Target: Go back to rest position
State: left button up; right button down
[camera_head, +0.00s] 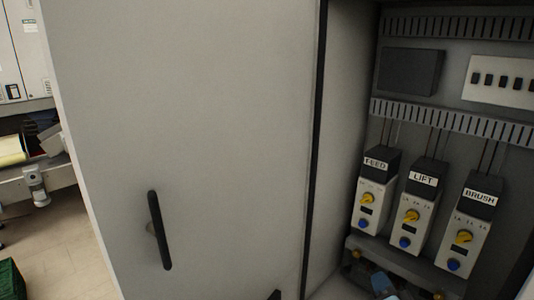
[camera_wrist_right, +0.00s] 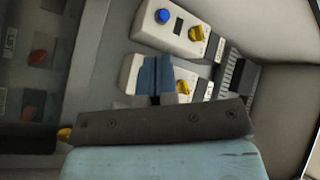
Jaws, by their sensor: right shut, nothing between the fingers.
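My right gripper (camera_head: 382,284) shows small at the bottom edge of the head view, inside the open cabinet and below the control modules. In the right wrist view its two blue fingers (camera_wrist_right: 156,72) are together, with nothing between them. They point at the modules, and a yellow knob (camera_wrist_right: 183,88) shows just beside them. I cannot tell whether they touch anything. My left gripper is not in view.
The open cabinet holds modules labelled FEED (camera_head: 372,190), LIFT (camera_head: 413,215) and BRUSH (camera_head: 466,225). A large grey door (camera_head: 230,120) with a black handle (camera_head: 160,230) fills the left and middle. A green crate (camera_head: 10,280) stands on the floor at far left.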

jog(key=s+a+f+n+g+y+p, duration=0.1)
jog(key=s+a+f+n+g, duration=0.3)
jog(key=s+f, duration=0.5)
jog(key=s+a+f+n+g+y+p, duration=0.2)
jog(key=s+a+f+n+g, duration=0.2)
jog(key=s, duration=1)
jog(key=a+f+n, duration=0.3)
jog(key=f+n, duration=0.2)
jog(key=shift+s+a+g+y+p, duration=0.15)
jog(key=shift+s+g+y+p, duration=0.15)
jog(key=shift+p, duration=0.1)
